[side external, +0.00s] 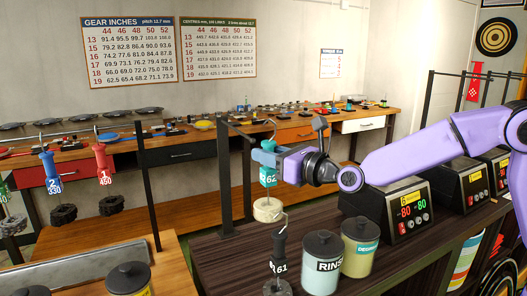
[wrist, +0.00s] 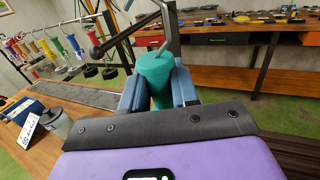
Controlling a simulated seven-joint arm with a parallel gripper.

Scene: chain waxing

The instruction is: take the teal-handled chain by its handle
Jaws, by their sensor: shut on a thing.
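The teal handle (side external: 267,175), marked 62, stands upright in the side view, with a pale coiled chain (side external: 268,210) below it. My gripper (side external: 265,158) reaches in from the right and is shut on the upper part of this handle. In the wrist view the teal handle (wrist: 155,78) sits between the two blue fingers of my gripper (wrist: 157,95), one on each side. A hook (side external: 271,127) shows above the handle; I cannot tell whether the handle still hangs on a rail. The chain is hidden in the wrist view.
A black handle (side external: 280,250) marked 61 stands just below the pale chain. A dark post (side external: 223,180) rises to the left. Red (side external: 102,160) and blue (side external: 50,170) handles hang farther left.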

